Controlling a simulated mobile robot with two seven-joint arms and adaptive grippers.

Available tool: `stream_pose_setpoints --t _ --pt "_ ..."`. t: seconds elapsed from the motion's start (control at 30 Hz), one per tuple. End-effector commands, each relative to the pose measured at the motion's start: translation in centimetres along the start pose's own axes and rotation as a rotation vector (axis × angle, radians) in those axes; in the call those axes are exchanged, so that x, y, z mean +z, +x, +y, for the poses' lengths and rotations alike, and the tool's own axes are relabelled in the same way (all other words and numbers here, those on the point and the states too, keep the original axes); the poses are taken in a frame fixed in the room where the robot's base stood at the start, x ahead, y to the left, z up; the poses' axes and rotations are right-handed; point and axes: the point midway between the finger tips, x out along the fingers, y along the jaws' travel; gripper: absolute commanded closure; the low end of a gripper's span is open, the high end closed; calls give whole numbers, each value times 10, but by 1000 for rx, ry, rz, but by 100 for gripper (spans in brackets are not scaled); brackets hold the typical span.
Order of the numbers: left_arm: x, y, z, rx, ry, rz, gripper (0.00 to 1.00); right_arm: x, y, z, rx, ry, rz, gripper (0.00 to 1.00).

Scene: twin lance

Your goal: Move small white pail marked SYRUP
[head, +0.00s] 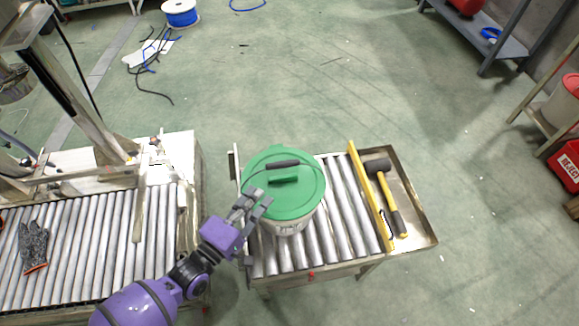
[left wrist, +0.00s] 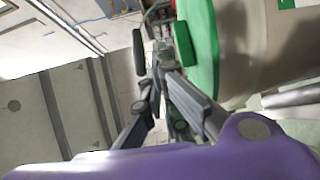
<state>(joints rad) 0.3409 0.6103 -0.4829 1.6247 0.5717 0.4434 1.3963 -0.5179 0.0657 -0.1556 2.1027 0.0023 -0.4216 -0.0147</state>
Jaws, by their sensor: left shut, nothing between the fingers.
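A white pail (head: 291,227) with a green lid (head: 305,195) stands upright on a small roller table. A wire handle with a dark grip (head: 283,164) lies over the lid. The pail's print is too small to read here. My left gripper (head: 257,199) is at the pail's left side, near the lid's edge, shut and empty. In the left wrist view the pail's pale wall (left wrist: 265,45) and green lid (left wrist: 203,45) are right of the gripper (left wrist: 160,72), very close; I cannot tell whether they touch. My right gripper is out of view.
A yellow level (head: 370,195) and a dark-headed mallet (head: 387,196) lie right of the pail, the mallet in a side tray (head: 418,228). A larger roller conveyor (head: 95,250) with a glove (head: 34,247) is at left. A gap separates both tables.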

Motion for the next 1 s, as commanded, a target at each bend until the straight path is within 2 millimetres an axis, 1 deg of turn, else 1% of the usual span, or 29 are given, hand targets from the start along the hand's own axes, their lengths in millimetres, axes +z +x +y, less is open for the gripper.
stream_pose_setpoints --t 0.17,0.27,0.4,0.6,0.73,0.87,1.0 --pt "-1 16 2 7 -8 0 100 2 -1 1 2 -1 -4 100" --pt "-1 34 3 9 -7 0 100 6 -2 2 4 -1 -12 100" --pt "-1 65 2 9 -6 0 100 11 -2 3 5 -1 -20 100" --pt "-1 106 2 7 -7 0 100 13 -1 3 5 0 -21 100" --pt "16 118 2 6 -8 0 100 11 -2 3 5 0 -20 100" --pt "24 126 2 5 -7 1 100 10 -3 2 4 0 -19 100" --pt "27 129 2 4 -5 0 100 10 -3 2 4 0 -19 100"
